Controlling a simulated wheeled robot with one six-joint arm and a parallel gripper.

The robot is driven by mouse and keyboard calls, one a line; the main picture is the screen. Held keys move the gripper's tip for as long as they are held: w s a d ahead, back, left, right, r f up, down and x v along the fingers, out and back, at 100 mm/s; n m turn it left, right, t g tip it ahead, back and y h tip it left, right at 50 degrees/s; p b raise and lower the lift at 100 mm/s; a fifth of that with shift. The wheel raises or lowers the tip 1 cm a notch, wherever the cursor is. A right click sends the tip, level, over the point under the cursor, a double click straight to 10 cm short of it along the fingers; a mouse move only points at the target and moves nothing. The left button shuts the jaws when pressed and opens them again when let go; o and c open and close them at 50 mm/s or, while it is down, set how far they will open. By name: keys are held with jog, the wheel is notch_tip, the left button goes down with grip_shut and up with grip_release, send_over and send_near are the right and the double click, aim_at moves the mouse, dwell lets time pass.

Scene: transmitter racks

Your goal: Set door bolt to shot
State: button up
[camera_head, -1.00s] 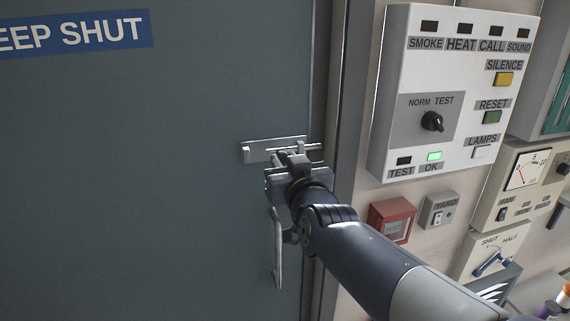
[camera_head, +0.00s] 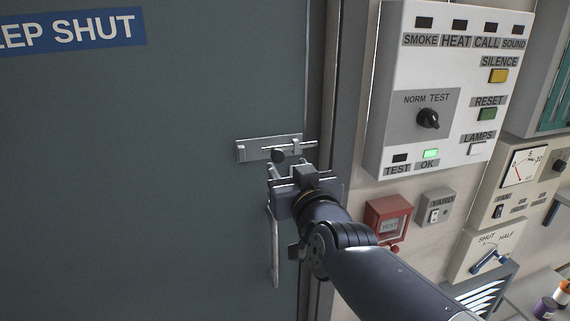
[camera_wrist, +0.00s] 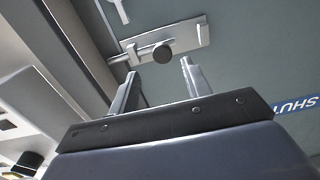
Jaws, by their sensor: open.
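The door bolt is on the grey door (camera_head: 130,180), with a pale metal plate (camera_head: 253,150), a thin rod (camera_head: 306,144) and a dark round knob (camera_head: 278,156). The rod's right end reaches the door's edge by the frame; whether it enters a keeper is unclear. In the wrist view the knob (camera_wrist: 162,53) stands in front of the plate (camera_wrist: 190,36), just beyond the gap between my fingertips. My gripper (camera_head: 289,172) is open and empty, just below the bolt in the head view. Its two fingers also show apart in the wrist view (camera_wrist: 161,70).
A vertical pull handle (camera_head: 274,245) is on the door just below the bolt, close to my gripper. To the right are the door frame (camera_head: 335,90), a white alarm panel (camera_head: 380,150), a red box (camera_head: 388,218) and a grey YARD switch box (camera_head: 436,207).

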aim_at(280, 157)
jog(key=p+v, duration=0.1)
jog(key=v, duration=0.5)
dwell(0.4)
jog(key=x, duration=1)
jog(key=shift+w+a, duration=0.1)
jog(key=shift+w, duration=0.25)
jog(key=shift+s+a, duration=0.1)
jog(key=shift+a, duration=0.05)
